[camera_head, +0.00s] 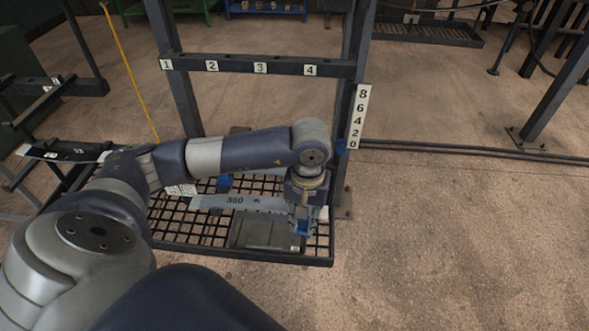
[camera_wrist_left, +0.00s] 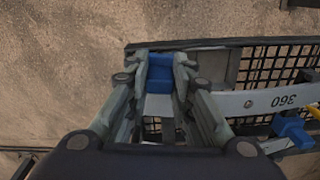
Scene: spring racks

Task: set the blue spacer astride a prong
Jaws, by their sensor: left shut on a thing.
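My left gripper (camera_head: 302,226) points down over the right end of the mesh shelf and is shut on a blue spacer. In the left wrist view the blue spacer (camera_wrist_left: 160,72) sits between the two fingertips of my left gripper (camera_wrist_left: 158,80). A second blue piece (camera_head: 224,182) is at the pale strip marked 360 (camera_head: 215,202); it also shows in the left wrist view (camera_wrist_left: 292,130). I cannot make out a prong under the held spacer; the gripper hides that spot. My right gripper is not in view.
The shelf is black wire mesh (camera_head: 190,232) with a flat grey plate (camera_head: 265,232) on it. A dark crossbar (camera_head: 236,66) numbered 1 to 4 spans the posts behind. A vertical number scale (camera_head: 360,115) is on the right post.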

